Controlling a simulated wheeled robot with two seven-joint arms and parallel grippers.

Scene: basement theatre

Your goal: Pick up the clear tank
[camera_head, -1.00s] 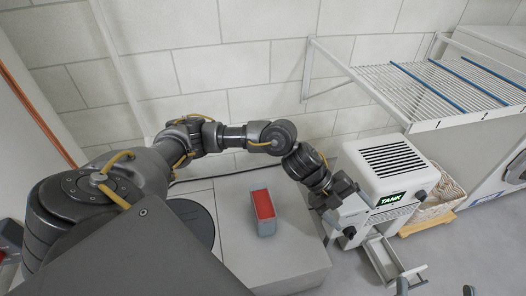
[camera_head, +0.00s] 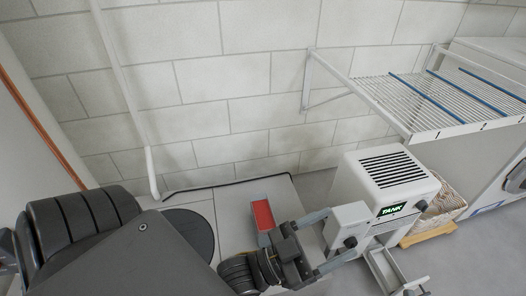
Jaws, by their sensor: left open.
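A white boxy appliance (camera_head: 382,185) with a dark slotted top and a lit green "TANK" sign stands on the floor at centre right. A pale open-framed part (camera_head: 384,270) sticks out low at its front. I cannot make out a clear tank for certain. My left gripper (camera_head: 340,232) is open, its two fingers spread toward the appliance's left side. My right gripper is not in view.
A red-topped grey box (camera_head: 263,214) sits on a low grey platform (camera_head: 235,200), close to my left gripper. A wire shelf (camera_head: 435,95) juts from the wall above the appliance. A wicker basket (camera_head: 446,205) stands right behind it.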

